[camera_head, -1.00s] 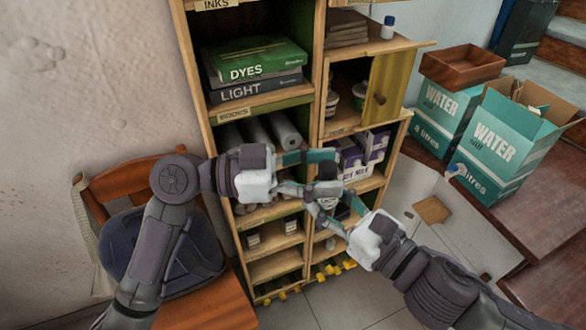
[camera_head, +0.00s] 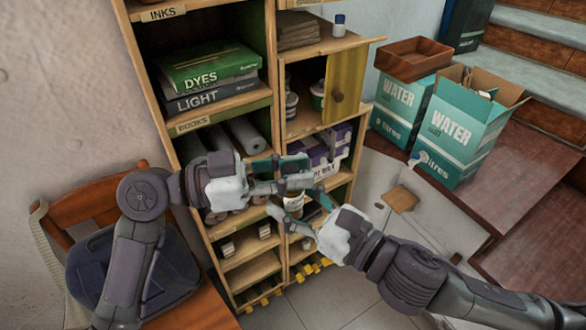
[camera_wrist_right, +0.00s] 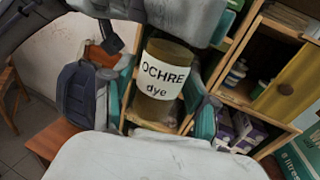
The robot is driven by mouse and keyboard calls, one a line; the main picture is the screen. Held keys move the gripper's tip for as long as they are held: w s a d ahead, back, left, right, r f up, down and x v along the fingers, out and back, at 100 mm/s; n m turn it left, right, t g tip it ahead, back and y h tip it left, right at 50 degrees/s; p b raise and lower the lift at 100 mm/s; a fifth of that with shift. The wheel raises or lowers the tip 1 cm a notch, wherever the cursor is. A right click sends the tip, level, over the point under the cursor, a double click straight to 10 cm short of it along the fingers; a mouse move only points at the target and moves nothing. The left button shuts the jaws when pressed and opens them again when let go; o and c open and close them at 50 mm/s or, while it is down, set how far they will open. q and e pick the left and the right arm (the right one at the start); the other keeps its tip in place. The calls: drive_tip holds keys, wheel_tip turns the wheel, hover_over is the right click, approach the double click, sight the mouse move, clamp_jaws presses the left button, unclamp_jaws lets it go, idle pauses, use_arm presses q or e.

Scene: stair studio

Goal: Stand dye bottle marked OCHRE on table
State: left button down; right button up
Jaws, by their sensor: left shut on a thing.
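The dye bottle (camera_head: 293,201) hangs upright between my two grippers, in front of the shelf unit. In the right wrist view the bottle (camera_wrist_right: 160,80) is brownish-yellow with a white label reading "OCHRE dye". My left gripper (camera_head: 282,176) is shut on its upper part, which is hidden. My right gripper (camera_head: 299,207) is lower, with its fingers apart on either side of the bottle; in its wrist view dark gaps show beside the bottle, though contact is hard to judge. A pale grey surface (camera_head: 440,225) lies to the right; I cannot tell whether it is the table.
The shelf unit (camera_head: 268,101) holds books, rolls and boxes, with a yellow door (camera_head: 344,88) standing open. A wooden chair (camera_head: 100,207) with a dark blue backpack (camera_head: 92,265) is at left. Water cartons (camera_head: 462,125) stand on a brown platform at right. A small wooden square (camera_head: 402,198) lies on the grey surface.

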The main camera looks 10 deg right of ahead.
drive_tip(key=shift+o, duration=0.6)
